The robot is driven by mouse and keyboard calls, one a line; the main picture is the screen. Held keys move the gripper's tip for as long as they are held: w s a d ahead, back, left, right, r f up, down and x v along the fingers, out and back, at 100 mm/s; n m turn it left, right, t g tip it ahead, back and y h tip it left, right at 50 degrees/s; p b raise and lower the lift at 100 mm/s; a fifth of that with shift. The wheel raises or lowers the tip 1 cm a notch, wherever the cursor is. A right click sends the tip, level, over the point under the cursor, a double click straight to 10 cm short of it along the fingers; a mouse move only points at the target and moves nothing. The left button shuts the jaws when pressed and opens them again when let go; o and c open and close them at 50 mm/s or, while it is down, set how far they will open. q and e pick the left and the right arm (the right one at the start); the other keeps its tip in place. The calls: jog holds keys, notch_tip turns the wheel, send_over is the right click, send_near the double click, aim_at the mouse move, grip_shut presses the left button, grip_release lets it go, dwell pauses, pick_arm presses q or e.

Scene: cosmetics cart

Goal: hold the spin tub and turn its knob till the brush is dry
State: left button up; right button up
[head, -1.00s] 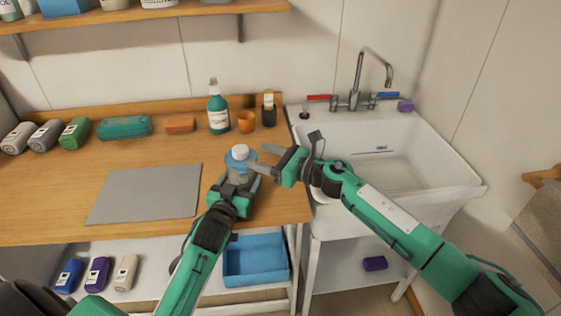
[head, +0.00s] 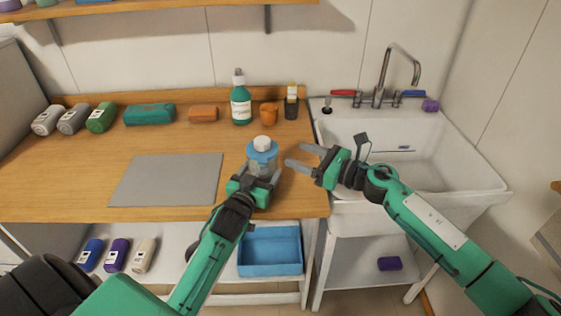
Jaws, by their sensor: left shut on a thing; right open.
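The spin tub (head: 262,162) is a clear tub with a blue lid, standing upright near the front right of the wooden counter. Its white knob (head: 262,143) is on top. My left gripper (head: 260,178) is shut on the tub's lower front side. My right gripper (head: 298,155) is open and empty just right of the tub, its fingers pointing left toward the lid and apart from the knob. I cannot make out a brush in the tub.
A grey mat (head: 168,180) lies left of the tub. A green pump bottle (head: 240,103), an orange cup (head: 269,114) and a dark holder (head: 291,106) stand behind it. The white sink (head: 465,165) is at the right. A blue bin (head: 270,252) sits below the counter.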

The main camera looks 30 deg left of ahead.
aim_at(269, 145)
jog(key=a+m, duration=0.4)
jog(key=m, duration=0.8)
jog(key=a+m, duration=0.4)
jog(key=m, duration=0.8)
jog(key=a+m, duration=0.4)
jog(key=m, duration=0.7)
jog(key=shift+w+a+f+m, duration=0.15)
jog(key=shift+f+m, duration=0.1)
jog(key=shift+m, duration=0.15)
jog(key=c, duration=1)
